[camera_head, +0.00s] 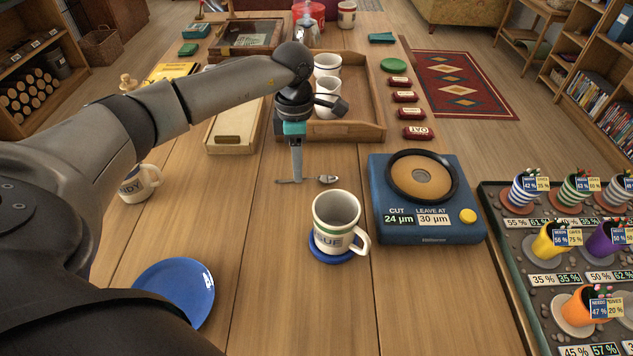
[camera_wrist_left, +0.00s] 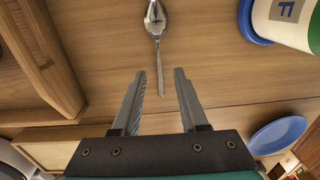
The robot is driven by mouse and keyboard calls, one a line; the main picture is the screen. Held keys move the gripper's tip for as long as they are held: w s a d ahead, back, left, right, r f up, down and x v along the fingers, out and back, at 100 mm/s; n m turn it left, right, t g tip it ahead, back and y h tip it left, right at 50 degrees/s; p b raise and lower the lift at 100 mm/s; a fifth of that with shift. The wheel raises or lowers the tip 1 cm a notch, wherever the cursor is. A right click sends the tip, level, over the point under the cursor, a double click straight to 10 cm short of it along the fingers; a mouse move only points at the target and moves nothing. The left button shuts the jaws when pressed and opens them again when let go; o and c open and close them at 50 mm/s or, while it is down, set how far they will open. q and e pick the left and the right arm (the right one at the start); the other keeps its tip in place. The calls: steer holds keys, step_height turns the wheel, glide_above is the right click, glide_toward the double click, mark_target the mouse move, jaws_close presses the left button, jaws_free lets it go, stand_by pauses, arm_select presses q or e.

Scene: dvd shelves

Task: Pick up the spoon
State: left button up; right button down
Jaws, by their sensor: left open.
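The metal spoon (camera_head: 326,179) lies flat on the wooden table, its bowl to the right and its handle to the left in the head view. My left gripper (camera_head: 297,178) points down at the spoon and hides the middle of it. In the left wrist view the spoon (camera_wrist_left: 154,25) has its handle end between the two open fingers (camera_wrist_left: 160,73), with a gap on each side. I cannot tell how far the fingertips are above the table. My right gripper is not in view.
A mug (camera_head: 336,220) on a blue coaster (camera_head: 337,255) stands close in front of the spoon, to the right. A blue scale-like device (camera_head: 430,229) is farther right. A wooden tray (camera_head: 355,131) with mugs lies behind. A blue plate (camera_head: 190,284) is at the front left.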

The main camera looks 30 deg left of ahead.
mark_target(306, 180)
arm_select(q)
steer(key=shift+f, duration=1.2)
steer(key=shift+c, duration=0.3)
jaws_close()
